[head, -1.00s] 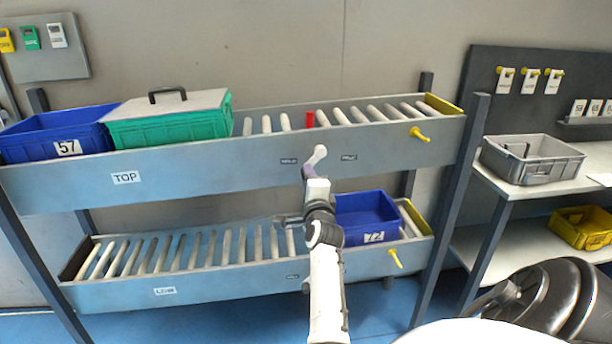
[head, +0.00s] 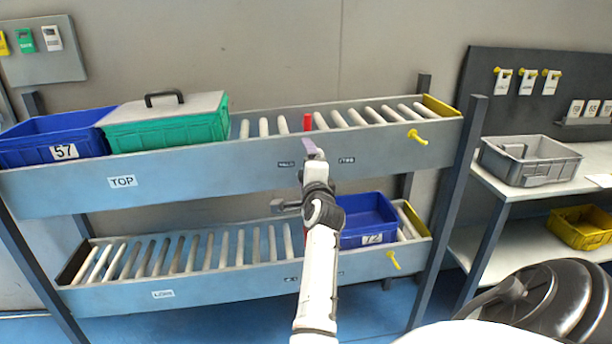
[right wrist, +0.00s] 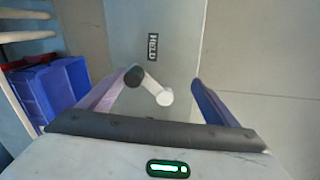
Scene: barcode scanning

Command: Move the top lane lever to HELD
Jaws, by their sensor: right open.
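The top lane lever (right wrist: 150,85) shows in the right wrist view as a short bar with a dark pivot end and a white rounded knob. It slants away from the HELD label (right wrist: 152,46) on the grey lane face. My right gripper (right wrist: 162,88) is open, with one finger on each side of the lever and gaps to both. In the head view my right gripper (head: 312,150) is in front of the top lane (head: 220,168) and hides the lever. My left gripper is not in view.
On the top lane are a blue tote 57 (head: 55,143) and a lidded green tote (head: 165,130). A red piece (head: 307,122) stands among the rollers. A blue tote 72 (head: 368,215) sits on the low lane beside my arm. A yellow peg (head: 417,137) sticks out at right.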

